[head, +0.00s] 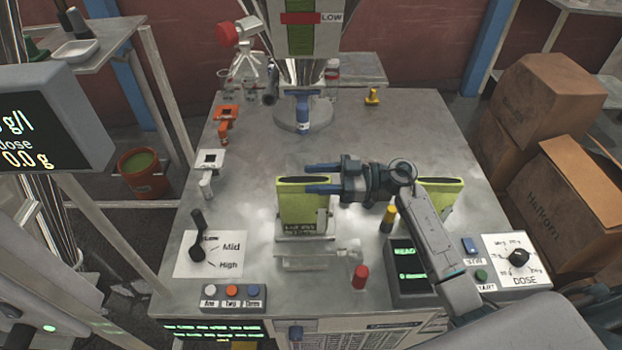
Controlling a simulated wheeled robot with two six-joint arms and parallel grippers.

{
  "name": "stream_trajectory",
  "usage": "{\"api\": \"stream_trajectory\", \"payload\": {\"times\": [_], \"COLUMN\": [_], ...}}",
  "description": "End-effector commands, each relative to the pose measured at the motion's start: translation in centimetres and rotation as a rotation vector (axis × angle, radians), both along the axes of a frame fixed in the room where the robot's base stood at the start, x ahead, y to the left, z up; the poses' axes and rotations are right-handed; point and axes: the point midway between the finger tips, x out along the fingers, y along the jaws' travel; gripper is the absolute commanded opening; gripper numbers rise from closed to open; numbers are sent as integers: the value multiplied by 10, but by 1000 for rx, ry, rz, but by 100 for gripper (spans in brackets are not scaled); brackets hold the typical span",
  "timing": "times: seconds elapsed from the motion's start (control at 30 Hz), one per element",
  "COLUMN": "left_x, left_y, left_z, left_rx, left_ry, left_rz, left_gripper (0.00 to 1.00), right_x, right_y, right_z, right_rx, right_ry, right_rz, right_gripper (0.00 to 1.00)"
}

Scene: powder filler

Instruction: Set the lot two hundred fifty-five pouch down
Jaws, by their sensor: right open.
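A yellow-green pouch (301,212) with a dark top edge stands upright on the metal table, at a small metal stand (303,250). Its front label is too small to read surely. A second yellow-green pouch (447,187) stands to the right, partly hidden behind my right arm. My right gripper (309,178) is open. Its two blue fingers point left at the top of the first pouch, one on the far side and one over the near side in the picture. I cannot tell whether they touch it. My left gripper is not in view.
A filler nozzle (303,112) hangs over a round base at the back of the table (390,125). A yellow-topped bottle (388,219), a red cap (360,277), a lever (199,240) and a dose dial (518,258) stand near the front. Cardboard boxes (548,95) lie right of the table.

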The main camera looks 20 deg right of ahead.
Motion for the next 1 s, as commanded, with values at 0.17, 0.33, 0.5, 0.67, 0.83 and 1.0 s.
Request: {"api": "stream_trajectory", "payload": {"times": [0.17, 0.33, 0.5, 0.67, 0.83, 1.0], "left_x": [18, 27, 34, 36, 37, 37], "left_y": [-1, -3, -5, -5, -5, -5], "left_z": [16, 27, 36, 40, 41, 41], "left_rx": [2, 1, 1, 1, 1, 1], "left_ry": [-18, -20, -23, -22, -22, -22], "left_rz": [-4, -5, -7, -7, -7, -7], "left_gripper": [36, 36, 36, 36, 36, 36], "right_x": [-10, -20, -26, -29, -29, -29], "right_y": [-36, -68, -90, -99, -100, -100], "right_z": [-3, -3, -1, 0, 0, 0], "right_rx": [-7, -6, -3, -1, 0, 1], "right_ry": [2, 2, 1, 0, 0, -1], "right_rz": [-1, 0, 0, 0, 0, -1], "right_gripper": [47, 47, 47, 47, 47, 47]}}
